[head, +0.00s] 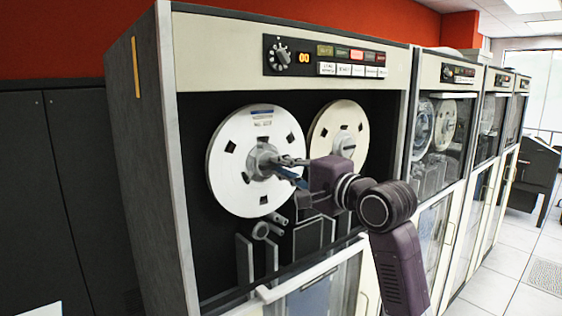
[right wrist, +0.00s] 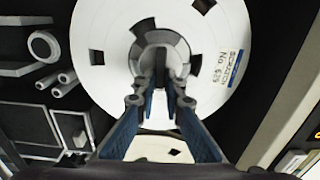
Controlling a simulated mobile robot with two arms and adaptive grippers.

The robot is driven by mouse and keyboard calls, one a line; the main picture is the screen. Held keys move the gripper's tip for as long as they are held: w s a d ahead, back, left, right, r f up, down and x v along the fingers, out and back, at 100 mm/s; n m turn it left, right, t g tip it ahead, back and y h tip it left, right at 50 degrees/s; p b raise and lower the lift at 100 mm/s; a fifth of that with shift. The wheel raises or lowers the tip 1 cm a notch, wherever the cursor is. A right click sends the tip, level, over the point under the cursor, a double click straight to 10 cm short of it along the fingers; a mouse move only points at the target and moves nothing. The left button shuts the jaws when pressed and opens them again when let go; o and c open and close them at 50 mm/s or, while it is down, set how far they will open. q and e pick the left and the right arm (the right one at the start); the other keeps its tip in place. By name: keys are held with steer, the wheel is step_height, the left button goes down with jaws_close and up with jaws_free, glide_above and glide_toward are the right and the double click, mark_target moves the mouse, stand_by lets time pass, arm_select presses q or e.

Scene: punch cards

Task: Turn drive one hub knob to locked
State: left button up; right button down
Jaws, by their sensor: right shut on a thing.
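Drive one, the nearest tape cabinet (head: 195,22), has a white reel (head: 228,150) on the left with a grey hub knob (head: 263,160) at its centre. My right gripper (head: 278,166) reaches the hub from the right. In the right wrist view its two blue-padded fingers (right wrist: 160,88) are closed on the ridge of the hub knob (right wrist: 158,52). The fingers hide part of the knob, and I cannot read any lock marking. My left gripper is not in view.
A second white reel (head: 325,125) sits to the right, behind my right arm. Above are a rotary dial (head: 280,57) and a row of buttons (head: 350,70). Tape guides (head: 262,230) and a glass door (head: 320,285) lie below. More cabinets (head: 450,120) stand to the right.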

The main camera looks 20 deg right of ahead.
stand_by(0.3)
steer(key=c, duration=2)
jaws_free()
steer(key=shift+d, duration=0.1)
steer(key=v, duration=1.2)
